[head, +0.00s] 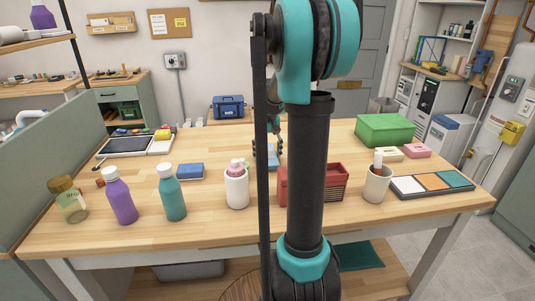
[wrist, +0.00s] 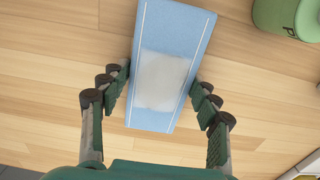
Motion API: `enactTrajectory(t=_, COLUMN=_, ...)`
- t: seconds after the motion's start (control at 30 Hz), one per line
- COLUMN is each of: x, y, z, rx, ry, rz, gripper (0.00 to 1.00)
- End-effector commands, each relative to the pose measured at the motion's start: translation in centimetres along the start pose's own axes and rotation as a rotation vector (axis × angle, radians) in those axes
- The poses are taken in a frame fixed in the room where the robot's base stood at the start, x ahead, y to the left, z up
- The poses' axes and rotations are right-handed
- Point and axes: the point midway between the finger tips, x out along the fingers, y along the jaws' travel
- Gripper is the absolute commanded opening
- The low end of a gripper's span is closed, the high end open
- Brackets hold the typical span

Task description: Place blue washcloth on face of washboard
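A long, flat, light blue piece (wrist: 173,35) with white lines along its edges and a pale patch in its middle lies on the wooden table in the wrist view. It looks like the blue washcloth, but I cannot be sure. It also shows, partly hidden by my arm, in the head view (head: 273,160). My gripper (wrist: 161,103) is open, with its fingers apart on either side of the piece's near end. No fingers visibly press on it. A darker blue flat block (head: 190,172) lies left of centre. I cannot clearly make out a washboard.
A purple bottle (head: 120,201), teal bottle (head: 172,198) and white cup (head: 236,190) stand along the front. A red basket (head: 335,185) and another cup (head: 377,188) stand right of centre. A green box (head: 384,129) is back right. A green rounded object (wrist: 285,17) is beside the blue piece.

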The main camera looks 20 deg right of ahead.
Motion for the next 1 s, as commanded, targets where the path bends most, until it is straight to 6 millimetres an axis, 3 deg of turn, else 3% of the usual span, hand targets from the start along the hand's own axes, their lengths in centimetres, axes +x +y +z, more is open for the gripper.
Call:
enactTrajectory(t=0.17, x=0.0, y=0.0, z=0.0, rx=0.000, ry=0.000, rz=0.000, gripper=0.82)
enactTrajectory(t=0.57, x=-0.7, y=0.0, z=0.0, rx=0.000, ry=0.000, rz=0.000, gripper=0.82)
enactTrajectory(t=1.0, x=-8.8, y=0.0, z=0.0, rx=0.000, ry=0.000, rz=0.000, gripper=0.82)
